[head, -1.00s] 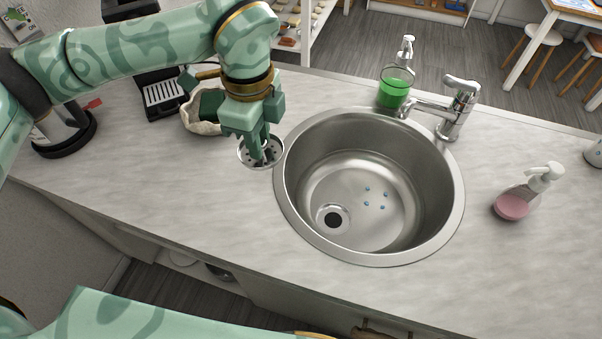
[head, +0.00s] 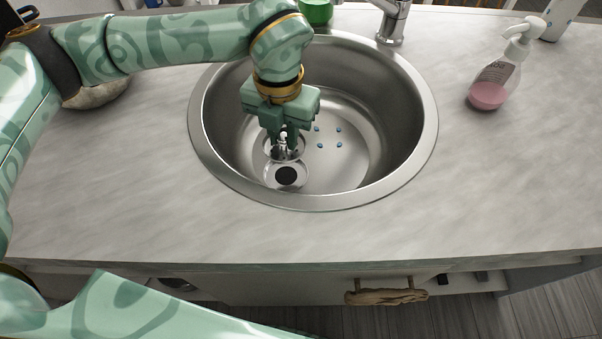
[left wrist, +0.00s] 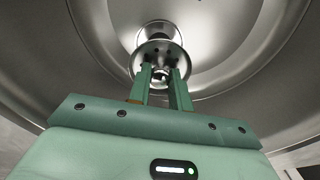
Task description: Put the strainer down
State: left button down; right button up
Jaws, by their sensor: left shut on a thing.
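The strainer (head: 285,154) is a small shiny metal cup with holes and a knob on top. My left gripper (head: 284,143) is shut on its knob and holds it inside the round steel sink (head: 428,125). In the head view the strainer is just beyond the dark drain hole (head: 286,176), and my fingers partly cover it. In the left wrist view the strainer (left wrist: 158,58) hangs at the tips of my fingers (left wrist: 160,82), with the round drain recess partly visible past it. I cannot tell whether it touches the sink floor. My right gripper is out of view.
Several small blue bits (head: 338,145) lie on the sink floor. The chrome tap (head: 391,20) and a green soap bottle (head: 316,10) stand behind the sink. A pink soap dispenser (head: 490,92) stands at right. The counter (head: 480,180) in front is clear.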

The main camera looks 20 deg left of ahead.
pick_arm(q)
jog(key=b, duration=0.3)
send_near(286, 175)
notch_tip(286, 175, down, 5)
jog(key=shift+s+f, duration=0.1)
jog(key=shift+f, duration=0.3)
jog(key=shift+r, duration=0.1)
jog(key=shift+f, duration=0.25)
jog(key=c, duration=1.3)
grip_release()
